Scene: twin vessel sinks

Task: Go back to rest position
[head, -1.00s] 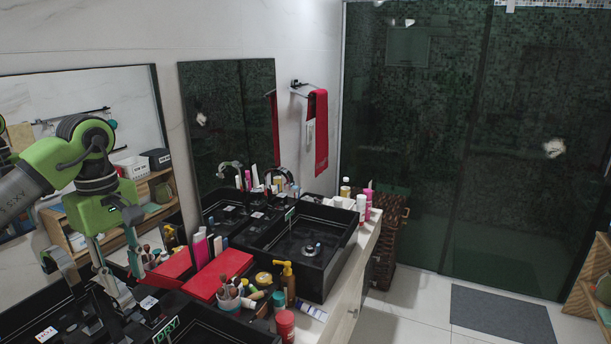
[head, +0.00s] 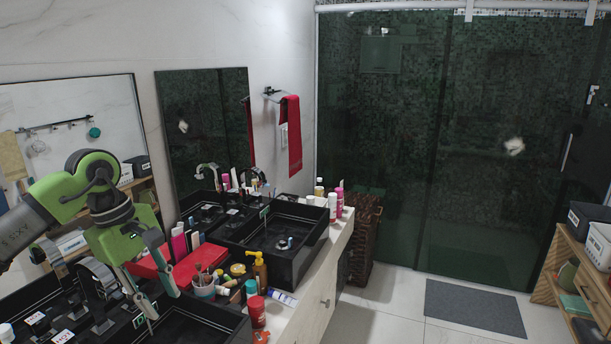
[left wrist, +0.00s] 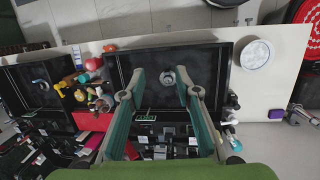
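My left gripper (head: 162,300) is over the near black sink (head: 215,318) at the lower left of the head view. In the left wrist view, its two green fingers (left wrist: 161,72) are spread apart with nothing between them. The black basin (left wrist: 210,62) and its drain lie beneath them. My right gripper is in neither view.
A red box (head: 200,264), a cup of brushes (head: 203,286), a yellow pump bottle (head: 260,270) and a red jar (head: 257,311) crowd the counter close to the gripper. The far black sink (head: 312,262) stands beyond. Open floor (head: 390,320) lies right of the counter.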

